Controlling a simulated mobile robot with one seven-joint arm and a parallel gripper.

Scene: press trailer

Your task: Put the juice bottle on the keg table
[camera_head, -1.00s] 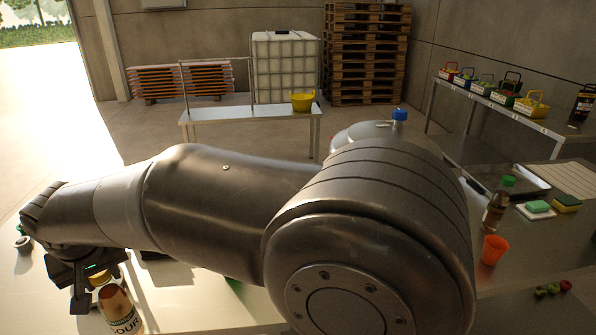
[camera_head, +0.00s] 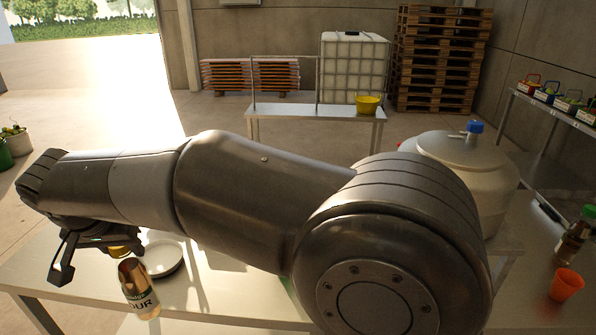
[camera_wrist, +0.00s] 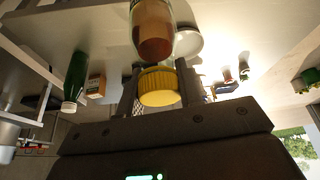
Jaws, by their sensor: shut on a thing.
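My gripper (camera_head: 88,262) is at the left in the head view, shut on a bottle's yellow cap (camera_wrist: 160,87). The yellow-capped bottle (camera_head: 138,292) has amber contents and a label ending in "OUR"; I cannot tell from the label whether it is the juice bottle. It is tilted and looks held above the pale table (camera_head: 205,290). Its body also shows beyond the cap in the wrist view (camera_wrist: 154,30). A silver keg (camera_head: 470,170) with a blue top stands right of my arm. The keg's supporting surface (camera_head: 505,252) is mostly hidden by my arm.
A round white dish (camera_head: 163,259) lies beside the held bottle. A green-capped bottle (camera_head: 573,240) and orange cup (camera_head: 566,285) stand at the right. A bench with a yellow bucket (camera_head: 368,105) is behind. The wrist view shows a green bottle (camera_wrist: 75,75).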

